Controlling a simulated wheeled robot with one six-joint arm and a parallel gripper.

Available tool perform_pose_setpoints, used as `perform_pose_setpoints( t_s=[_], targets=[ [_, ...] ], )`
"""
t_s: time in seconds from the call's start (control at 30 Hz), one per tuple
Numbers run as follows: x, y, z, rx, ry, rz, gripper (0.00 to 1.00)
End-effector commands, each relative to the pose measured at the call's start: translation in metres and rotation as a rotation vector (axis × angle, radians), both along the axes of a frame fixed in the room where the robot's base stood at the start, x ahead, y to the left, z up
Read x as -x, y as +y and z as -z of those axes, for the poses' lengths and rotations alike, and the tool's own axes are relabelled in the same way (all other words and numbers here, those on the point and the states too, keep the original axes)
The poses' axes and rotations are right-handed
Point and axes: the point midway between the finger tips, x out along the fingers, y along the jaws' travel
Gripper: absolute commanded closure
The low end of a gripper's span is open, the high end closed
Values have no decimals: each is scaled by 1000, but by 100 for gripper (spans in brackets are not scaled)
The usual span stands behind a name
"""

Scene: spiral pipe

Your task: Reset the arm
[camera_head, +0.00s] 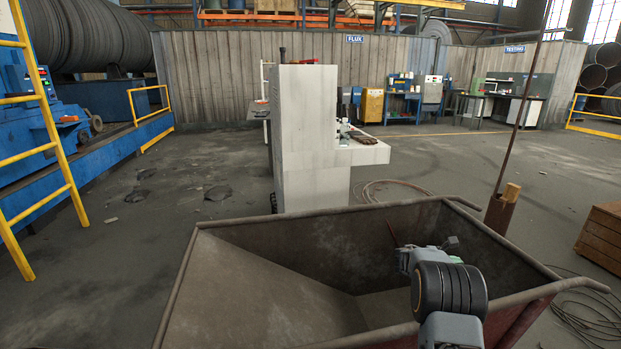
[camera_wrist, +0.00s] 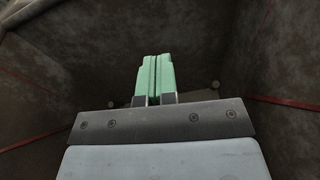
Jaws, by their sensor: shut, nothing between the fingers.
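My gripper (camera_wrist: 155,62) shows in the wrist view with its two green fingers pressed together and nothing between them. In the head view my arm reaches over the near right part of a large metal bin (camera_head: 270,285). The gripper's fingertips are hard to make out there. In the wrist view the dark, worn walls of the bin (camera_wrist: 95,45) surround the fingers, and the gripper seems to be inside or just over the bin. I cannot tell how far the fingertips are from its walls.
A white cabinet-like unit (camera_head: 308,140) stands beyond the bin. A yellow ladder (camera_head: 45,150) and blue machinery (camera_head: 105,140) are at left. A wooden crate (camera_head: 603,235) and loose cable (camera_head: 585,310) lie at right. The floor (camera_head: 150,230) at left is mostly open.

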Motion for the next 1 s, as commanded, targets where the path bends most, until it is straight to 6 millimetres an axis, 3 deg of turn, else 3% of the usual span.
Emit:
perform_pose_setpoints(
  t_s=[0.03,0.2,0.4,0.5,0.7,0.8,1.0],
  targets=[
    [8,12,-38,-50,-66,25,100],
    [60,73,-124,-322,-354,177,100],
    [138,161,-203,-682,-693,423,100],
    [178,205,-231,-855,-834,564,100],
    [243,275,-268,-1142,-1028,844,100],
    [266,300,-277,-1242,-1082,960,100],
    [290,326,-285,-1355,-1130,1106,100]
  ],
)
